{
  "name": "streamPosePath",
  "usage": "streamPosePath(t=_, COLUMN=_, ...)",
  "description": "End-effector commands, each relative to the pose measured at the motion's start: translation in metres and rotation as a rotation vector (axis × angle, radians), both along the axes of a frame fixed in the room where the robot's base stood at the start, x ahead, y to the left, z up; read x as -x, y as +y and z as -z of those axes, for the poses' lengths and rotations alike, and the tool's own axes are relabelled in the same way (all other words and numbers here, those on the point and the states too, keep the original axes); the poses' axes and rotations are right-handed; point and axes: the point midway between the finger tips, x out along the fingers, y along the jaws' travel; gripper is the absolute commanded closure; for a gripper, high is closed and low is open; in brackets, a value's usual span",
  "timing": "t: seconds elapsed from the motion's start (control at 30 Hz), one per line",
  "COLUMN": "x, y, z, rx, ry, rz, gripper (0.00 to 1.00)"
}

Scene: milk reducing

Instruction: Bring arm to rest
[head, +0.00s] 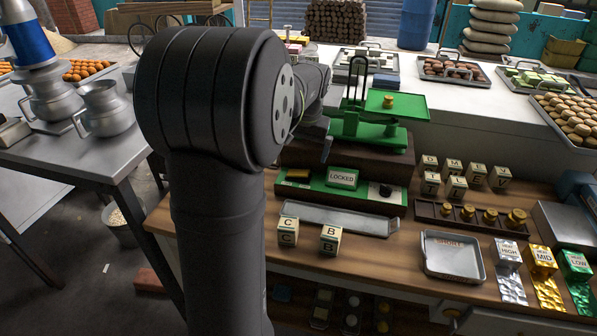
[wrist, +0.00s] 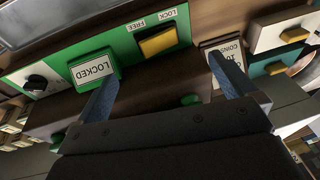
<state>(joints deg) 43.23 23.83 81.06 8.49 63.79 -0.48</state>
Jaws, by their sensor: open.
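My arm (head: 215,150) rises through the middle of the head view and hides part of the bench. My gripper (head: 327,150) shows only in part there, beside the green balance scale (head: 372,135). In the wrist view my gripper (wrist: 162,70) has its two fingers wide apart with nothing between them. Beyond the fingers is the green panel (wrist: 120,45) with a LOCKED sign (wrist: 93,70) and a yellow switch block (wrist: 158,42) by the LOCK and FREE labels. The fingers look close to the panel; whether they touch it I cannot tell.
Letter cubes (head: 330,238), a metal tray marked SHORT (head: 453,257) and a rack of brass weights (head: 470,215) stand on the wooden bench. Foil packets (head: 542,265) lie at right. A table with metal jugs (head: 103,108) stands at left.

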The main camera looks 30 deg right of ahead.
Motion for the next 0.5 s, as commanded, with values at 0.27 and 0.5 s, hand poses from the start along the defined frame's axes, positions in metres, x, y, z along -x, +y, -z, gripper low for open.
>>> streamPosePath(t=0.27, x=0.0001, y=-0.0001, z=-0.0003, rx=0.0, ry=0.0, rz=0.0, gripper=0.0)
streamPosePath(t=0.5, x=0.0007, y=-0.0001, z=-0.0035, rx=0.001, ry=-0.001, rz=0.0, gripper=0.0)
